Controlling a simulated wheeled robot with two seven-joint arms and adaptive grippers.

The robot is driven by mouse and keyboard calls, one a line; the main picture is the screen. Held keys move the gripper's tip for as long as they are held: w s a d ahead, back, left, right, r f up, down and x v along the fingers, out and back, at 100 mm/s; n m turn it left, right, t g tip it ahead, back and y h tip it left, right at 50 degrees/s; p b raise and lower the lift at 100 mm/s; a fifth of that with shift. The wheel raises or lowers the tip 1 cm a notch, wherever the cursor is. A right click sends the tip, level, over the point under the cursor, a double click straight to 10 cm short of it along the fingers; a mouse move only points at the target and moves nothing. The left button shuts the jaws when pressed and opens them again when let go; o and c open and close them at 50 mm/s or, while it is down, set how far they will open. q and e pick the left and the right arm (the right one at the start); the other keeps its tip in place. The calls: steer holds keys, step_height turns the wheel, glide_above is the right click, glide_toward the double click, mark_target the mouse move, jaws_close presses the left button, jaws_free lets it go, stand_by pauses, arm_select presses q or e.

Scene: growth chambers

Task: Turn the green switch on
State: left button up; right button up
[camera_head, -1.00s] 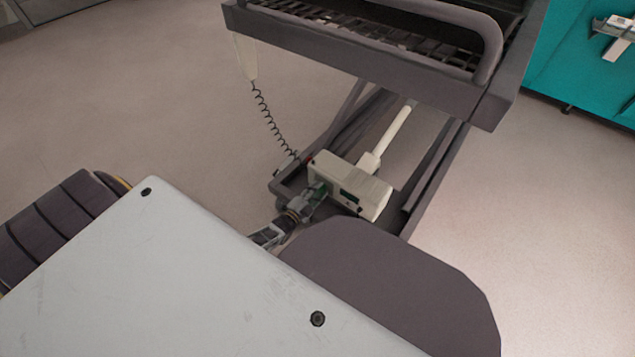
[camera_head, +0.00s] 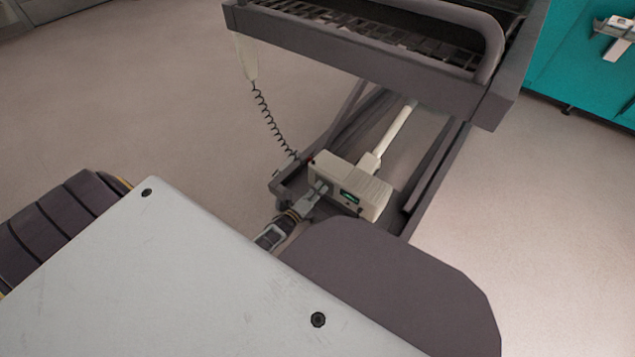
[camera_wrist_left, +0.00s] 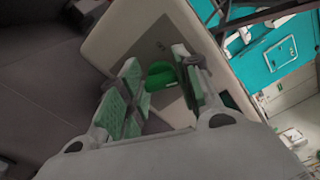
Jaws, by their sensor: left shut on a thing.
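The green switch (camera_wrist_left: 161,74) is a rounded green knob on the grey panel of a cream control box (camera_head: 372,194). My left gripper (camera_head: 319,188) reaches the box's front face from the lower left. In the left wrist view its green-padded fingers (camera_wrist_left: 157,68) stand on either side of the switch and are shut on it. My right gripper is not in view.
A dark grey cart (camera_head: 370,50) with a wire shelf and a push handle stands above the box. A coiled black cord (camera_head: 266,112) hangs at its left. A teal cabinet (camera_head: 575,60) stands at the upper right. Open floor (camera_head: 130,90) lies to the left.

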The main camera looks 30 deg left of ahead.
arm_select(q)
steer(key=shift+d+m+b, duration=0.1)
steer(key=shift+m+b, duration=0.35)
steer(key=shift+m, duration=1.45)
steer(key=o, duration=1)
steer(key=shift+o, duration=0.2)
steer(key=shift+s, duration=0.15)
steer(key=s+a, duration=0.1)
steer(key=s, duration=1)
steer(key=shift+s, duration=0.35)
steer(key=shift+w, duration=0.1)
